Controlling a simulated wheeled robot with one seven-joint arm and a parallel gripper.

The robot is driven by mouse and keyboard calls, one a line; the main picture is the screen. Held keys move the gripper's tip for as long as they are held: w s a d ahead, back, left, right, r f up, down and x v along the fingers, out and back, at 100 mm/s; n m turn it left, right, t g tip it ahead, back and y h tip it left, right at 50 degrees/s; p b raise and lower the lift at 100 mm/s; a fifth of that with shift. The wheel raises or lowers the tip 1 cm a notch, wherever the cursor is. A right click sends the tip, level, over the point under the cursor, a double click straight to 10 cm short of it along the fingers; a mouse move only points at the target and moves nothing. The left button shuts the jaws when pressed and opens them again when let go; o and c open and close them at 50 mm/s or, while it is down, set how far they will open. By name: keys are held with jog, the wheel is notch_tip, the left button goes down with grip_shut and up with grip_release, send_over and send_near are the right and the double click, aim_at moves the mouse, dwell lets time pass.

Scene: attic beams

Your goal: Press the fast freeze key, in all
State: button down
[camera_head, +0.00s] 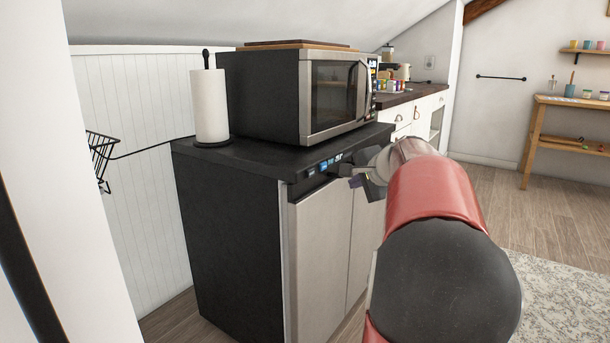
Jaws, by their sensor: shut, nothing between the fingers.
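A black cabinet-like freezer (235,225) with pale front doors (322,240) stands in the middle. A narrow control strip (311,171) with small lit blue and white marks runs along its top front edge. The key labels are too small to read. My gripper (340,172) is shut and empty, with its tip at the right part of this strip. I cannot tell whether it touches the strip. My red and black arm reaches in from the lower right and hides the front to the right of the strip.
A microwave (330,95) with a wooden board (297,44) on it stands on the freezer top, beside a paper towel roll (210,105). A wire basket (101,150) hangs at the left. A counter (415,95) and wooden table (560,105) stand behind.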

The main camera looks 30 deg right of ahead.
aim_at(310, 173)
jog(key=w+a+p, duration=0.3)
jog(key=w+p, duration=0.2)
jog(key=w, duration=0.3)
jog(key=shift+a, duration=0.3)
jog(key=shift+w, duration=0.25)
dwell(1.9)
jog(key=shift+w+a, duration=0.1)
jog(key=shift+w, duration=0.15)
jog(key=shift+w+a+p, duration=0.2)
jog(key=shift+w+p, duration=0.2)
jog(key=shift+w, duration=0.05)
dwell(0.7)
jog(key=shift+s, duration=0.1)
jog(key=shift+s+d+b, duration=0.3)
jog(key=shift+s+b, duration=0.45)
jog(key=shift+b, duration=0.05)
